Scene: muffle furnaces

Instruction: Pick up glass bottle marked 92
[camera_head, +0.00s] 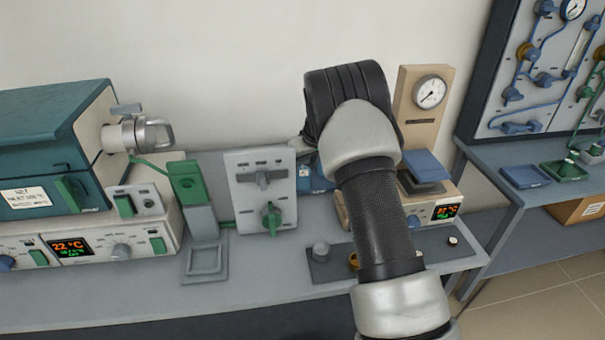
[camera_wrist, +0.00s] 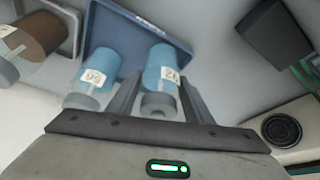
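In the wrist view, a blue glass bottle (camera_wrist: 160,68) with a grey cap has a white label that appears upside down and reads as 92. It lies between the two fingers of my gripper (camera_wrist: 161,82). The fingers are spread, one on each side, with narrow gaps beside the cap; I see no clear contact. A second blue bottle (camera_wrist: 92,77) stands to the left, its label looking like 66 or 99. Both are at a blue tray (camera_wrist: 113,28). In the head view my arm hides the gripper and bottles; only part of the blue tray (camera_head: 304,180) shows.
A brown bottle (camera_wrist: 38,36) is at the wrist view's left, in a grey holder. In the head view, a grey control box (camera_head: 262,190) and a furnace (camera_head: 50,150) stand left of my arm. A gauge stand (camera_head: 423,105) is just right of it.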

